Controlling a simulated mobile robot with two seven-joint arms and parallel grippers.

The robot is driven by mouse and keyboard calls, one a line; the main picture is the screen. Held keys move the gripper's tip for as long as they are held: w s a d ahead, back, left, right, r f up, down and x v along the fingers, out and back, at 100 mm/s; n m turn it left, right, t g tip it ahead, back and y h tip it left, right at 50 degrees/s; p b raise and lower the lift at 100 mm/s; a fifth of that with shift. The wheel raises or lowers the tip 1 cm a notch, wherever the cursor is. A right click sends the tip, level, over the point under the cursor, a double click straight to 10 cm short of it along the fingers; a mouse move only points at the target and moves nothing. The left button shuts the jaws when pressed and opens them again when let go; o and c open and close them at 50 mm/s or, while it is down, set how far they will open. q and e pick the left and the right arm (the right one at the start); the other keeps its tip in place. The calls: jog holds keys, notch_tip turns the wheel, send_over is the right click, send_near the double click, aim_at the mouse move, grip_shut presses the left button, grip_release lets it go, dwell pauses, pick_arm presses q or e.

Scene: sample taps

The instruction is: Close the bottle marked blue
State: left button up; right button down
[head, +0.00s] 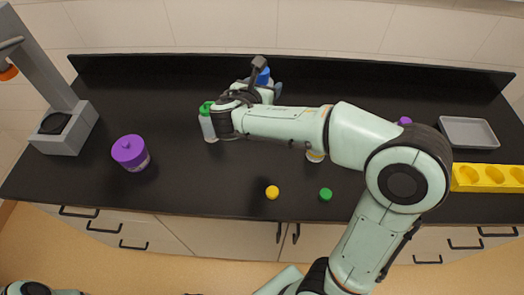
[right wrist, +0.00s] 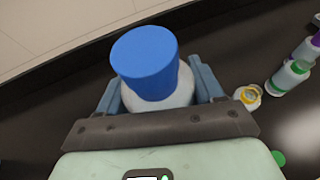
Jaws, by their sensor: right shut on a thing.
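A pale bottle (right wrist: 165,101) with a blue cap (right wrist: 146,62) on its top stands between the fingers of my right gripper (right wrist: 158,92). The right gripper is shut on this bottle, with one finger on each side just below the cap. In the head view the blue cap (head: 262,77) shows at the back of the counter, beyond my right wrist. My right arm hides most of the bottle there. Whether the cap is fully seated cannot be told. My left gripper is not in view.
A yellow-marked bottle (head: 315,156) is partly hidden under my arm. A yellow cap (head: 272,192) and a green cap (head: 326,194) lie near the front edge.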

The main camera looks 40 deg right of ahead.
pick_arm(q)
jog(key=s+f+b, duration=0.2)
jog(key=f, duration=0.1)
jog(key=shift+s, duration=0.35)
pick_arm(e)
notch_tip(320, 180, down, 16)
jog(key=shift+r, duration=0.15)
pick_arm(q)
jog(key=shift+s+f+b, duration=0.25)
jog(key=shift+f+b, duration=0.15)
jog(key=shift+b, duration=0.05)
pick_arm(e)
jog(key=shift+f, duration=2.15)
jog(key=shift+f, duration=0.25)
jog(key=shift+c, duration=0.8)
grip_release()
jog(key=shift+r, duration=0.1)
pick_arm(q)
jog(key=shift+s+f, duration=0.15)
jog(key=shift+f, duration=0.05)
